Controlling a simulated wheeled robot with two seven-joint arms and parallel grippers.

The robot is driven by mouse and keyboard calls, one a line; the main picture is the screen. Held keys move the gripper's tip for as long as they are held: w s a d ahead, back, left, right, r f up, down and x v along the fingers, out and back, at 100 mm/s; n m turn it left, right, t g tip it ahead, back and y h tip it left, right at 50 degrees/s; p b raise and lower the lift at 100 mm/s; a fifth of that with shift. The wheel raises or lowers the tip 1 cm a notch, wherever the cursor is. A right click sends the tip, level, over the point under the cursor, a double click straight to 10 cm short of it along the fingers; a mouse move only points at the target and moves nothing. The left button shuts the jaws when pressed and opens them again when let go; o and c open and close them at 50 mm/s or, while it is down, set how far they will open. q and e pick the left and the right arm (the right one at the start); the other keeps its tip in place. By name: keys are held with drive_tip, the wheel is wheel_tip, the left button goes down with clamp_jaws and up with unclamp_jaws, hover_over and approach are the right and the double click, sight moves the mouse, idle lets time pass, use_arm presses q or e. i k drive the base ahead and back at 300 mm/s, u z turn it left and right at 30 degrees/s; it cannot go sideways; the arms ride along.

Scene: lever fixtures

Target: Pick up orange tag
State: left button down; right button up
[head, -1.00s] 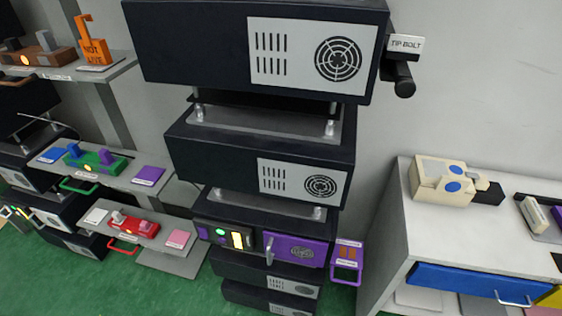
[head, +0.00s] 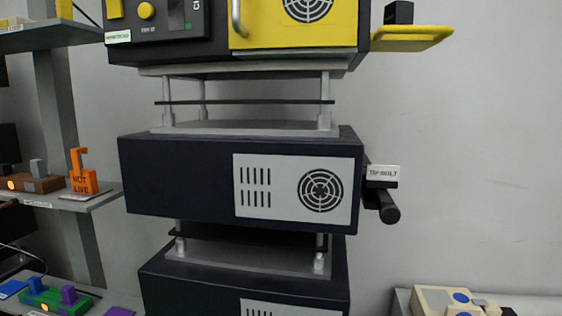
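The orange tag (head: 82,178) stands upright at the left of the head view, with dark lettering that reads "NOT LIVE" and a hook shape at its top. It rests on a small light plate (head: 86,193) near the right end of a grey shelf (head: 62,204). Neither of my grippers shows in the head view.
A brown block with a glowing button (head: 35,184) sits left of the tag. A stack of dark boxes (head: 180,180) fills the middle, topped by a yellow-fronted unit (head: 290,28). A black handle (head: 388,208) juts out right. A green fixture (head: 52,299) sits low left.

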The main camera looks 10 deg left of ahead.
sight(85, 181)
drive_tip(key=u, duration=1.35)
